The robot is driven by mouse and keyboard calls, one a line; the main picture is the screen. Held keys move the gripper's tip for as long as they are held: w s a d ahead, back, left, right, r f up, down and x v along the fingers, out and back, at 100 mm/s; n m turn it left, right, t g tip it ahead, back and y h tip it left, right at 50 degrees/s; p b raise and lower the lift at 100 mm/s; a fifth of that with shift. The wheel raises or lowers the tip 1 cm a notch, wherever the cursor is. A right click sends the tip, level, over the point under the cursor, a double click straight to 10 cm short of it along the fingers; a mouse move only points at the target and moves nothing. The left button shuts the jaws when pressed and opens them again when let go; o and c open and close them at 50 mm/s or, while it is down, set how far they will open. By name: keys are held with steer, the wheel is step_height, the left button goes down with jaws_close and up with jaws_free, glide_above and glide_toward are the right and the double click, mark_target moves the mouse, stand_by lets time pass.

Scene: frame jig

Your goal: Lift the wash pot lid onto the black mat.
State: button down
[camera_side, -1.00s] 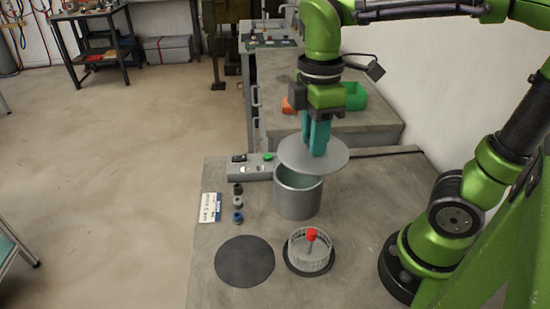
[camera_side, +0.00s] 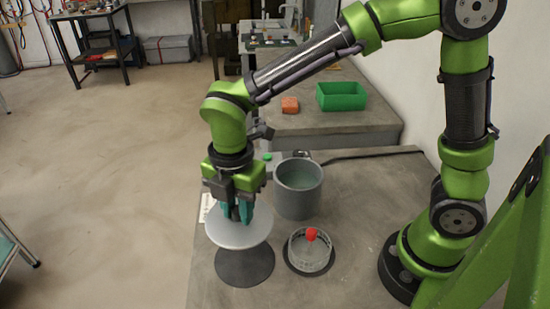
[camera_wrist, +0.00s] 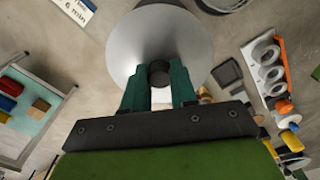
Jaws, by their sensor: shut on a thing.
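My gripper (camera_side: 237,212) is shut on the knob of the round grey wash pot lid (camera_side: 232,236). In the wrist view the lid (camera_wrist: 185,35) lies beyond the teal fingers (camera_wrist: 160,85), with its dark knob between them. The lid is held in the air, and in the side view it overlaps the far part of the round black mat (camera_side: 244,268). The mat looks bare where it shows. The grey wash pot (camera_side: 298,190) stands uncovered to the right and behind, with pale greenish liquid inside.
My arm partly hides the control box and label.

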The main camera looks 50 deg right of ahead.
step_height(320, 180, down, 11)
steer(key=shift+r, duration=0.1)
stand_by(0.5)
steer(key=shift+f, duration=0.2)
stand_by(1.0)
steer(key=shift+f, duration=0.35)
steer(key=c, duration=0.8)
jaws_free()
steer(key=shift+o, duration=0.7)
steer(key=shift+r, duration=0.1)
steer(key=shift+r, duration=0.65)
steer(key=shift+r, duration=0.15)
